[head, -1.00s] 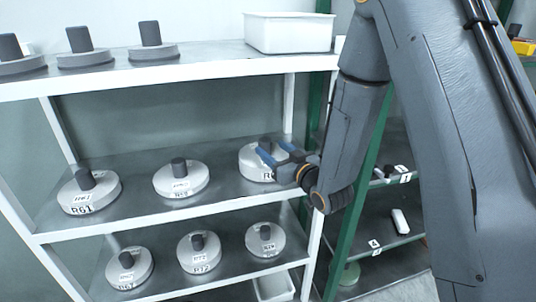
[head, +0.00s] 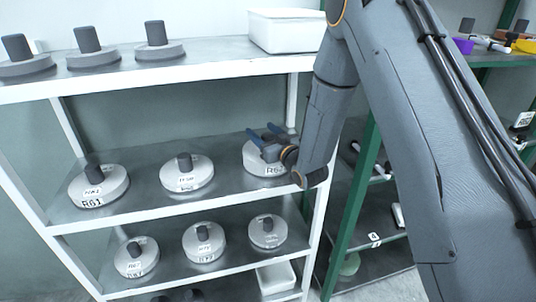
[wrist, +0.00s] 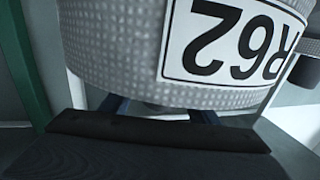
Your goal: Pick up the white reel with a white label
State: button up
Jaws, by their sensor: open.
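A white-grey reel marked R62 (head: 256,167) stands on the right of the middle shelf, with a dark knob on top partly hidden by my gripper. In the wrist view its speckled side fills the upper part (wrist: 110,45), and its white label (wrist: 235,42) reads upside down. My gripper (head: 264,132) is at this reel's top, reaching in from the right. Its blue fingers are apart, and they also show partly in the wrist view (wrist: 160,108), cut off by the reel. Whether they touch the knob cannot be told.
Other pale reels with white labels stand on the middle shelf (head: 185,174) and on the shelf below (head: 204,243). Dark reels (head: 93,50) and a white bin (head: 286,32) stand on top. A white post and a green post (head: 352,205) stand close to my arm.

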grip_shut()
jog(key=shift+r, duration=0.1)
dwell(0.3)
notch_tip(320, 180, up, 10)
jog(key=b, duration=0.2)
dwell(0.5)
